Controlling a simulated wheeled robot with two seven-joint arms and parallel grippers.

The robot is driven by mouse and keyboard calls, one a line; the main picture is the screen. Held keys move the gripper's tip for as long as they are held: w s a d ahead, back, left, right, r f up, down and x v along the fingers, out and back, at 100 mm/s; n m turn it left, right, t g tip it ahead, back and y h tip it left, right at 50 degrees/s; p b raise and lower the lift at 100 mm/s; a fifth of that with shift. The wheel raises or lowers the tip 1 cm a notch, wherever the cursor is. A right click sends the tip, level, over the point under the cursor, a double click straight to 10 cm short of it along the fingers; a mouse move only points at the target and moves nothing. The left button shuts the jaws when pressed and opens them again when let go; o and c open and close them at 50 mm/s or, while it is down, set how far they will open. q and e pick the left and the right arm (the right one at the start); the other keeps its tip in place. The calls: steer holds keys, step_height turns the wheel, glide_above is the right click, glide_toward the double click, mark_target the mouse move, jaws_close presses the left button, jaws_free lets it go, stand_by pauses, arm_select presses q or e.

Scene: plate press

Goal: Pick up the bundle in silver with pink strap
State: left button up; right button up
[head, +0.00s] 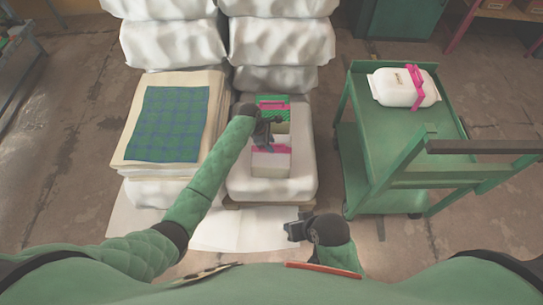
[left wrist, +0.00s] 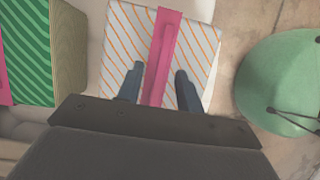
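A pale, silvery-white bundle with orange diagonal stripes and a pink strap (left wrist: 165,45) fills the middle of the left wrist view. It seems to be the near bundle (head: 270,168) on the white sack in the head view. My left gripper (left wrist: 160,85) is open, its fingers apart on either side of the strap; I cannot tell how far above the bundle they are. In the head view my left gripper (head: 264,136) covers part of the bundles. My right gripper (head: 293,231) is low at the front, away from the bundles; its fingers are unclear.
A green-striped bundle (left wrist: 25,55) lies beside it, at the back of the row (head: 272,102). White sacks (head: 280,42) are stacked behind. A stack with a blue-green checked sheet (head: 168,124) stands left. A green cart (head: 368,128) at right carries a white pink-strapped package (head: 392,90).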

arm_select(q)
steer(key=shift+d+f, duration=0.25)
steer(key=shift+f, duration=0.45)
steer(key=shift+f+p, duration=0.2)
steer(key=shift+p, duration=0.35)
stand_by(0.3)
jaws_close()
stand_by(1.4)
